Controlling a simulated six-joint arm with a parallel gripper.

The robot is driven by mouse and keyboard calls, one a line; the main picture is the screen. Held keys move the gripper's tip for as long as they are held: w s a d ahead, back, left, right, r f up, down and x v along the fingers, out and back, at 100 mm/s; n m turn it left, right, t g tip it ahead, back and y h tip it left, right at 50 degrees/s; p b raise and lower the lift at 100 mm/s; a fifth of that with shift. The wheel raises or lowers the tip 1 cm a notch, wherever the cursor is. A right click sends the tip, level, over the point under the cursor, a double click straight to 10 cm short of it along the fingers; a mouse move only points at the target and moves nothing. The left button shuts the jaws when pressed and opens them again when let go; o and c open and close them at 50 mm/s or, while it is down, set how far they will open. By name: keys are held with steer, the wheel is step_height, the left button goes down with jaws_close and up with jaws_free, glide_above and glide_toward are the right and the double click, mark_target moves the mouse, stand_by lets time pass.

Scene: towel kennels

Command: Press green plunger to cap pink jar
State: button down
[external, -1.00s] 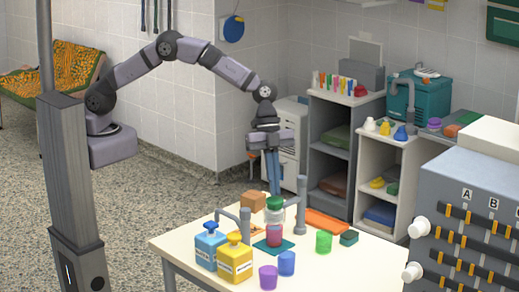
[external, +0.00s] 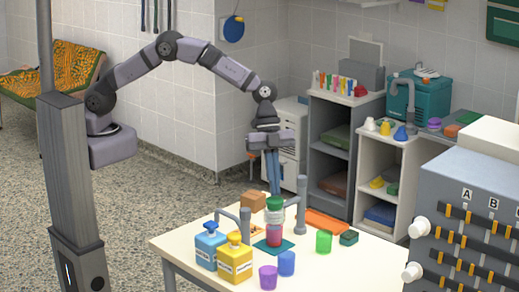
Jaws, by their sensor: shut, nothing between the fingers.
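The green plunger (external: 275,202) stands upright in a clear holder between grey posts on the table. The pink jar (external: 274,236) stands directly below it on a dark teal mat (external: 286,246). The clear holder overlaps the jar's top, so I cannot tell how the cap sits. My gripper (external: 274,190) points straight down with its blue fingers shut and empty. Its tips are at the top of the green plunger and look to touch it, or nearly so.
A blue bottle (external: 209,247) and a yellow bottle (external: 235,262) stand at the front left. Purple (external: 268,277), blue (external: 286,263) and green (external: 323,241) cups stand nearby. A grey post (external: 301,206) rises close to the right of the plunger. A cardboard box (external: 252,201) lies behind.

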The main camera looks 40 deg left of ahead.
steer(key=shift+f, duration=0.2)
steer(key=shift+f+b, duration=1)
steer(key=shift+r, duration=0.2)
steer(key=shift+r+p, duration=0.55)
steer(key=shift+r, duration=0.55)
step_height(320, 180, up, 6)
steer(key=p, duration=0.3)
stand_by(0.6)
